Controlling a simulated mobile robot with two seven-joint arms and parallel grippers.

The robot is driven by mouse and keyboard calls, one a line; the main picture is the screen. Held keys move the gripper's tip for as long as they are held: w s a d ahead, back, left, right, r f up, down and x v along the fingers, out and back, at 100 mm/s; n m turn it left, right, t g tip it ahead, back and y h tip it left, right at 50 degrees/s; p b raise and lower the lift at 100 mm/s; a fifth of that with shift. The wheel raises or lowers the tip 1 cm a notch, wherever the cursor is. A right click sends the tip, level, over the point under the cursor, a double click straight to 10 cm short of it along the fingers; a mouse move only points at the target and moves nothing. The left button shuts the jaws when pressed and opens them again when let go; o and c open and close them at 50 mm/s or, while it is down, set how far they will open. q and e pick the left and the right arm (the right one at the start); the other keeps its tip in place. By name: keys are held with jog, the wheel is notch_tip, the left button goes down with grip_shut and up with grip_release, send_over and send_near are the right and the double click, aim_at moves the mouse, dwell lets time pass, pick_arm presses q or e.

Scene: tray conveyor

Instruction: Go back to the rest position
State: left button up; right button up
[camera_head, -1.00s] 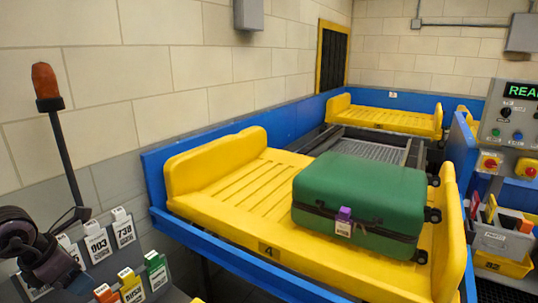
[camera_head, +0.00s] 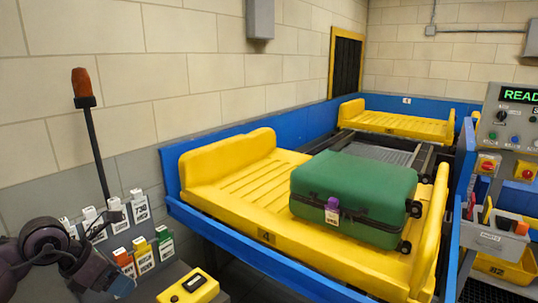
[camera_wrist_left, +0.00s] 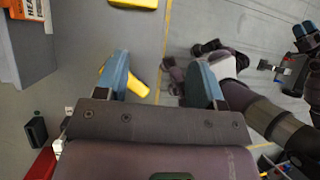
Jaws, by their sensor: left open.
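My left gripper (camera_head: 122,286) is low at the left edge of the head view, beside the rack of tags and clear of the conveyor. In the left wrist view its two blue-grey fingers (camera_wrist_left: 161,80) stand wide apart with nothing gripped between them. The green suitcase (camera_head: 352,190) lies flat on the yellow tray (camera_head: 225,195) marked 4, with a purple-and-white tag on its front side.
Numbered tags (camera_head: 140,205) stand in a rack near my left arm, by an orange beacon (camera_head: 83,82) on a pole. A yellow button box (camera_head: 188,290) is at the bottom. A control panel (camera_head: 510,130) and grey bin (camera_head: 490,238) are at the right.

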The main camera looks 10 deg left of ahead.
pick_arm(q)
jog(key=d+r+n+t+h, duration=0.5)
jog(key=d+n+t+h, duration=0.35)
jog(key=d, duration=0.25)
jog(key=s+a+f+n+t+y, duration=0.1)
jog(key=s+a+f+n+y, duration=0.3)
jog(key=n+y, duration=0.7)
jog(key=s+a+f+n+y, duration=0.35)
jog(key=f+n+y, duration=0.3)
jog(key=n, duration=0.95)
jog(key=s+d+f+n+g+h, duration=0.4)
jog(key=s+d+f+n+g, duration=0.25)
jog(key=s+f+g, duration=0.6)
jog(key=w+f+m+t, duration=0.1)
jog(key=w+f+t, duration=0.4)
jog(key=f+t, duration=0.3)
jog(key=shift+w+d+f+m+t, duration=0.25)
jog(key=shift+d+t, duration=0.2)
jog(key=shift+t, duration=0.35)
jog(key=shift+r, duration=0.1)
